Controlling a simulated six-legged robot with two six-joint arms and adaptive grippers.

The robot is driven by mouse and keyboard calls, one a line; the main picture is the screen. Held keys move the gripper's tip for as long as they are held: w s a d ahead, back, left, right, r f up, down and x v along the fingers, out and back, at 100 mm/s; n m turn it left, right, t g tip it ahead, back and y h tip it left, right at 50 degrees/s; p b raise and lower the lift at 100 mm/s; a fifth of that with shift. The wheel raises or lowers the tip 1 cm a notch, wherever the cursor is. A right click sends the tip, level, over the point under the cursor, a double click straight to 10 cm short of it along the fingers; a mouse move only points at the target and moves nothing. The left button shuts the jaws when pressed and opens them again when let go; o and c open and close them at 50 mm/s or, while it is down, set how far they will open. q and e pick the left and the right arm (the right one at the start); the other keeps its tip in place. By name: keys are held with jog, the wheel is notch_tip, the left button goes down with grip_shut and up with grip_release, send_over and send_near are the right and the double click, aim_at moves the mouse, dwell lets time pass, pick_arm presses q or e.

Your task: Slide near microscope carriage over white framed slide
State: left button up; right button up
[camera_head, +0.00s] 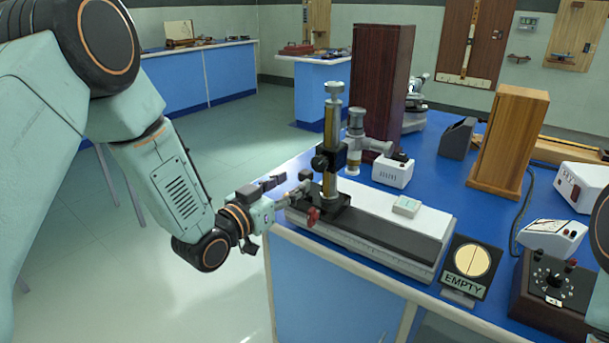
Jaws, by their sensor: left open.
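The near microscope carriage (333,200) stands at the left end of a long black-and-white bench bed (375,232). It carries an upright brass-and-grey column and a grey microscope tube (356,130) on its right side. A red knob (313,214) shows at its front left. The white framed slide (407,206) lies flat on the bed's pale top, to the right of the carriage and apart from it. My left gripper (289,190) is open, just left of the carriage's base at the table's left edge; whether it touches is unclear. My right gripper is not in view.
A dark plate marked EMPTY (470,267) stands at the bed's right end. A black control box (552,290) and white instruments (553,236) are farther right. A white box (393,171), a dark red cabinet (381,85) and a wooden block (508,140) stand behind.

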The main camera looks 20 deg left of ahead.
aim_at(302, 176)
pick_arm(q)
jog(key=b+x, duration=0.1)
jog(key=x, duration=0.5)
grip_shut()
dwell(0.5)
